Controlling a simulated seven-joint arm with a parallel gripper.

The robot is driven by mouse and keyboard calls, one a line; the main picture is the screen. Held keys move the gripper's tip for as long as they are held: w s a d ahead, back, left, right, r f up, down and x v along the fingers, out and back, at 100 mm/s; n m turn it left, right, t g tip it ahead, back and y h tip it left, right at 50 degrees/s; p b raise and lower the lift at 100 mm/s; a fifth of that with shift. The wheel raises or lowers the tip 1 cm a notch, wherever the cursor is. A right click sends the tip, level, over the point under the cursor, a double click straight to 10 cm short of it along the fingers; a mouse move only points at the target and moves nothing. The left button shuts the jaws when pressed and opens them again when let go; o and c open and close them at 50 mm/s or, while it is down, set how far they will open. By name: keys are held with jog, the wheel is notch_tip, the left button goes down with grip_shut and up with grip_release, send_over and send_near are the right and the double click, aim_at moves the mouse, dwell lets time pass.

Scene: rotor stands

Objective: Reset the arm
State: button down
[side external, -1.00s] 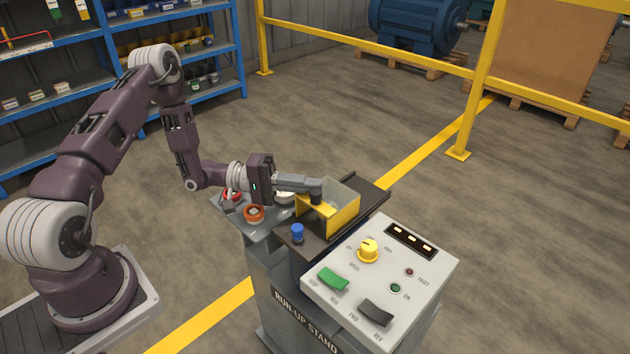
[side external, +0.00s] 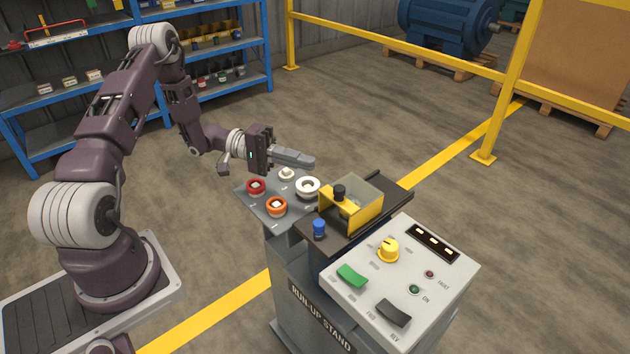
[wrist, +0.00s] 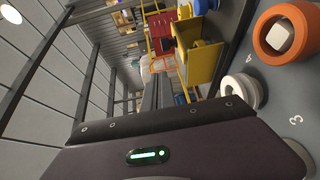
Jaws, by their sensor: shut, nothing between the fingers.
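My gripper (side external: 312,163) is at the end of the raised arm in the side external view. Its grey fingers are together and empty. They are above and behind the grey tray of rings and left of the yellow-edged guard box, apart from both. The guard box (side external: 362,217), with a black knob (side external: 339,192) on it, sits on the stand's dark top plate. In the wrist view the fingers (wrist: 165,95) run away from the purple gripper body, and the yellow guard (wrist: 203,62) shows beyond them.
The tray (side external: 262,208) holds a red ring (side external: 256,187), an orange ring (side external: 277,206) and a white ring (side external: 307,187). A blue knob (side external: 319,228) stands by the guard. The control panel (side external: 435,282) has a yellow dial (side external: 388,250) and rocker switches. Blue shelves (side external: 215,65) stand behind.

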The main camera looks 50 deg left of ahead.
jog(key=s+d+r+m+g+y, duration=0.65)
jog(key=s+d+r+g, duration=0.25)
jog(key=s+d+r, duration=0.4)
jog(key=s+a+r+t+y, duration=0.1)
jog(key=s+r+t+y, duration=0.1)
jog(key=s, duration=0.4)
jog(key=s+a+r+t+y, duration=0.2)
jog(key=s+r+t+y, duration=0.1)
jog(key=s+y, duration=0.3)
jog(key=shift+s+n+t+y, duration=0.3)
jog(key=shift+n+t+y, duration=0.05)
jog(key=shift+t, duration=0.25)
